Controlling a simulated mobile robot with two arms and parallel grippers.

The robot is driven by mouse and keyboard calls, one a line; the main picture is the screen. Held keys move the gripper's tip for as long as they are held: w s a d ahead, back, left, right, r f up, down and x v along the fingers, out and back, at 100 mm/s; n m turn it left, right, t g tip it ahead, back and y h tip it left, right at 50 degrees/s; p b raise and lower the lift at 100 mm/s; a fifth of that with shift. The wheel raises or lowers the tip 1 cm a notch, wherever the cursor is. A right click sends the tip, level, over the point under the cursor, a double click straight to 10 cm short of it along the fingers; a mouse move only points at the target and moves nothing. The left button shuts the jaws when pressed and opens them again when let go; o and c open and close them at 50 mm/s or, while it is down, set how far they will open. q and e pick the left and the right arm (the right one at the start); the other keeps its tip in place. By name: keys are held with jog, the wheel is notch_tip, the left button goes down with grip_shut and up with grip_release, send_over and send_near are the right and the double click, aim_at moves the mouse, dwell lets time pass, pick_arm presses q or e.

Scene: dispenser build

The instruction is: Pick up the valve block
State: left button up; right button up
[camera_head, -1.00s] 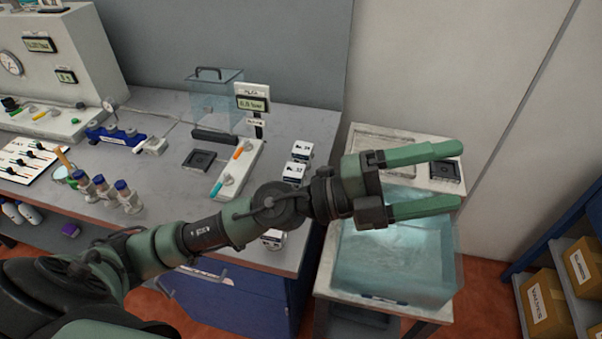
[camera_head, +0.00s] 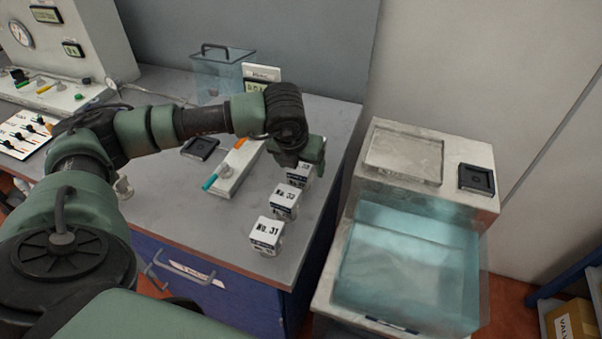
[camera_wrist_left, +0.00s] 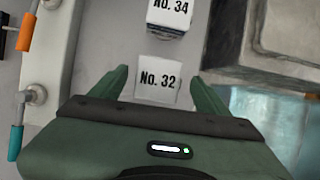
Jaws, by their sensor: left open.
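Several small white numbered blocks stand in a row near the bench's right edge. No. 31 (camera_head: 267,236) is nearest, then No. 32 (camera_head: 284,203), then one partly hidden by my gripper (camera_head: 303,178), which reads No. 34 in the left wrist view (camera_wrist_left: 170,14). The frames do not show which block the task means. My left gripper (camera_head: 314,158) points down above the row, open and empty. In the left wrist view, block No. 32 (camera_wrist_left: 157,88) shows between its two fingers, with no visible contact. My right gripper is not in view.
A long white fixture with orange and teal levers (camera_head: 228,176) lies left of the blocks. A dark square pad (camera_head: 200,147) and a clear box (camera_head: 217,75) are behind it.

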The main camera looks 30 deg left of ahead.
aim_at(300, 166)
pick_arm(q)
jog(key=p+x, duration=0.1)
jog(key=x, duration=0.3)
jog(key=shift+a+p, duration=0.15)
jog(key=shift+p, duration=0.2)
jog(key=shift+f, duration=0.3)
jog(key=shift+w+f, duration=0.1)
jog(key=shift+f, duration=0.15)
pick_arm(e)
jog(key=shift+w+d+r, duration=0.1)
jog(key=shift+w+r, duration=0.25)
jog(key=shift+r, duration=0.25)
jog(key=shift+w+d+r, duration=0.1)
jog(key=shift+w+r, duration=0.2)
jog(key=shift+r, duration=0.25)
pick_arm(q)
grip_shut()
jog(key=shift+w+r, duration=0.1)
